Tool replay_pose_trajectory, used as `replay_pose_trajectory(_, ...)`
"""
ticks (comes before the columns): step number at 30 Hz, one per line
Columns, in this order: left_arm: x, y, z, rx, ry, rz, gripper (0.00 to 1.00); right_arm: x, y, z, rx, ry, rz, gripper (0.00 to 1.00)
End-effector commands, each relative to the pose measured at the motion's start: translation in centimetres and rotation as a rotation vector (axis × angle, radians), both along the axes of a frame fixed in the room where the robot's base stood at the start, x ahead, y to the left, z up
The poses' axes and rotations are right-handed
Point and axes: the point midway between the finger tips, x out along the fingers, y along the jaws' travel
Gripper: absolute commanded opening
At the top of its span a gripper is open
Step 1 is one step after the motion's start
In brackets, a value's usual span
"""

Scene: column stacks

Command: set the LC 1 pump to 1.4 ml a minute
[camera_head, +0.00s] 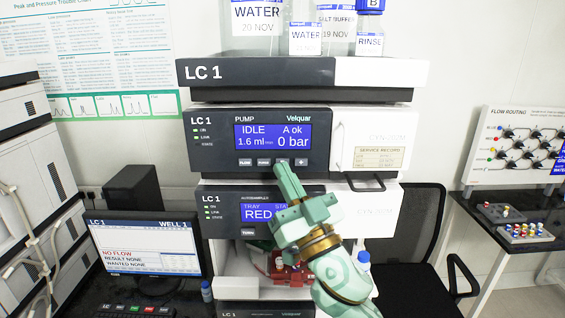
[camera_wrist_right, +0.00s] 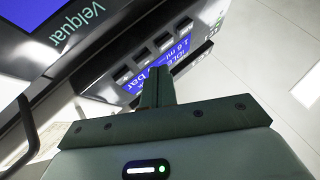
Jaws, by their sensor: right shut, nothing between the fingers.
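The LC 1 pump (camera_head: 215,150) is a dark-fronted module in the middle of the head view. Its blue display (camera_head: 272,137) reads IDLE, A ok, 1.6 ml/min and 0 bar. Below the display is a row of small buttons, with flow (camera_head: 245,162), purge (camera_head: 263,162) and plus (camera_head: 301,162) showing. My right gripper (camera_head: 282,170) is shut and empty, its tips at the minus button just left of plus. The tips partly cover that button; I cannot tell whether they touch it. The right wrist view shows the shut fingers (camera_wrist_right: 157,78) before the tilted display (camera_wrist_right: 178,52). My left gripper is out of view.
Bottles (camera_head: 256,15) stand on the LC 1 top tray (camera_head: 300,72). The autosampler (camera_head: 215,215) sits below the pump, partly behind my right arm. A monitor (camera_head: 145,245) reading NO FLOW stands at left. A black chair (camera_head: 425,215) and a flow-routing panel (camera_head: 520,150) are at right.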

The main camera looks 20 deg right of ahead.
Motion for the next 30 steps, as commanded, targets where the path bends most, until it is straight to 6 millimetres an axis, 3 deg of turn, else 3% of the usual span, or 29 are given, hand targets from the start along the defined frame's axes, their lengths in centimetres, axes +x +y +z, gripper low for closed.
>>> replay_pose_trajectory(30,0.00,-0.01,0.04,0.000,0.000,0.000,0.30,1.03,-0.31,0.04,0.002,-0.001,0.000,0.00)
